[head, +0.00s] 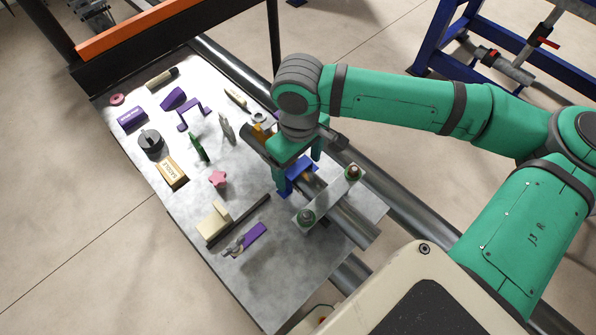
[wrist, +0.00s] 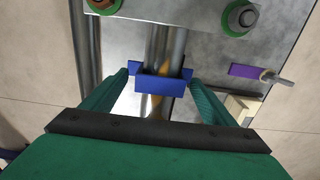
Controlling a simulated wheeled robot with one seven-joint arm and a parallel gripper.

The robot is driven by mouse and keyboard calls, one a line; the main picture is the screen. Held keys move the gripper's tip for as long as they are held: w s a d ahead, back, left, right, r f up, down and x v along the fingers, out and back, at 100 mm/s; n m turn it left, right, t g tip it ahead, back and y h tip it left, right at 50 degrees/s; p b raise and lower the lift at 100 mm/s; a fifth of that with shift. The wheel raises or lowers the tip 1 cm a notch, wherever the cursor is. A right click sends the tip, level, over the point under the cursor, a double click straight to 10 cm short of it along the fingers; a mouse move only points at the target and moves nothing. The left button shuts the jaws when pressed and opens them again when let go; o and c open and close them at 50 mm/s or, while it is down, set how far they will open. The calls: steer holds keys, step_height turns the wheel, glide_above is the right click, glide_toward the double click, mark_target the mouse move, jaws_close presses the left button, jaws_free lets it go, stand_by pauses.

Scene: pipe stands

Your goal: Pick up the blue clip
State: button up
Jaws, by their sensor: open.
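The blue clip (head: 297,185) sits on a steel pipe on the metal table, partly covered by my gripper in the head view. In the wrist view the blue clip (wrist: 163,83) lies across the pipe (wrist: 160,45), its side tabs sticking out left and right. My green gripper (head: 299,171) is open above the clip, one finger on each side of it. In the wrist view the fingertips of my gripper (wrist: 159,76) are close to the clip's two ends. Whether they touch it I cannot tell.
A grey plate (head: 329,195) with bolts crosses the pipe just beside the clip. A purple-handled tool (head: 255,232), a cream block (head: 214,220), a pink star (head: 218,179) and a wooden block (head: 172,172) lie on the table. An orange-edged frame (head: 140,28) stands at the far end.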

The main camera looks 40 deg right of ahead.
steer(key=shift+f, duration=0.55)
steer(key=c, duration=1.2)
steer(key=shift+o, duration=0.2)
steer(key=shift+r, duration=0.1)
